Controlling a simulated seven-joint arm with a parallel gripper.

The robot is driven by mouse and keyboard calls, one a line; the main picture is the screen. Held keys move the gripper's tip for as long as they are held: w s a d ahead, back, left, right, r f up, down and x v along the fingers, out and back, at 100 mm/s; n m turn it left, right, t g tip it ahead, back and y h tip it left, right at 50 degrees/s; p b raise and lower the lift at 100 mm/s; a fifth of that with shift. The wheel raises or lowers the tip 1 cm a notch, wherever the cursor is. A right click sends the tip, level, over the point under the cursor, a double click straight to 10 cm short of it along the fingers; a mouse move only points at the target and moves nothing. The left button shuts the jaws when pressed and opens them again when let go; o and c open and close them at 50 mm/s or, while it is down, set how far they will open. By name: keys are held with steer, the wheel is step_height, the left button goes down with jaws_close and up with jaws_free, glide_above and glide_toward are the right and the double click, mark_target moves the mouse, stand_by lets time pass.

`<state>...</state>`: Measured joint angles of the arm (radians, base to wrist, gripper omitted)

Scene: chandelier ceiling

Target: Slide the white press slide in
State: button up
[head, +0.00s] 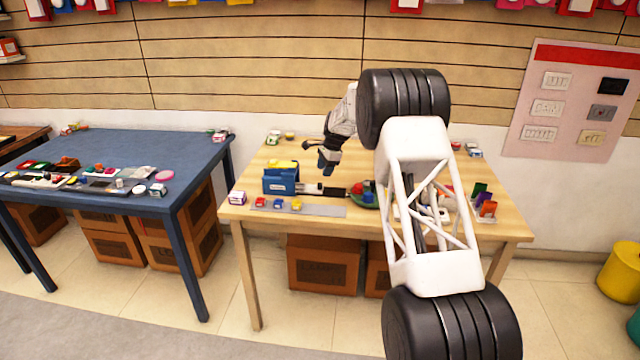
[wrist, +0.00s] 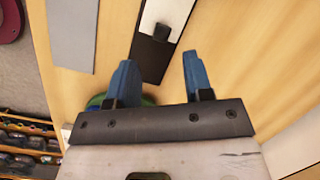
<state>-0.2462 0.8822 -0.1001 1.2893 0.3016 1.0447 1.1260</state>
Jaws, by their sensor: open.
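The white press slide (wrist: 168,12) lies on a dark rail (wrist: 151,58) in the wrist view, with a small black knob (wrist: 161,33) near its end. In the head view the slide (head: 311,188) sticks out to the right from a blue press (head: 280,182) on the wooden table, and part of the dark rail shows beyond it. My gripper (head: 327,168) is above the rail, just right of the slide. In the wrist view its blue fingers (wrist: 158,68) are apart, one on each side of the rail, with nothing between them that I see gripped. Its height above the rail is unclear.
A green plate (wrist: 96,102) with red and blue pieces sits right of the rail. A grey strip (head: 325,210) with small blocks lies in front. My arm hides much of the table's right side. A blue table (head: 130,150) with clutter stands left.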

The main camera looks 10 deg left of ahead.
mark_target(320, 184)
steer(key=m, duration=0.3)
steer(key=d+m+y, duration=0.1)
steer(key=m, duration=0.2)
steer(key=shift+w+r+y, duration=0.1)
steer(key=shift+r+y, duration=0.05)
steer(key=shift+y, duration=0.15)
steer(key=shift+x, duration=3.95)
steer(key=shift+d, duration=0.1)
jaws_close()
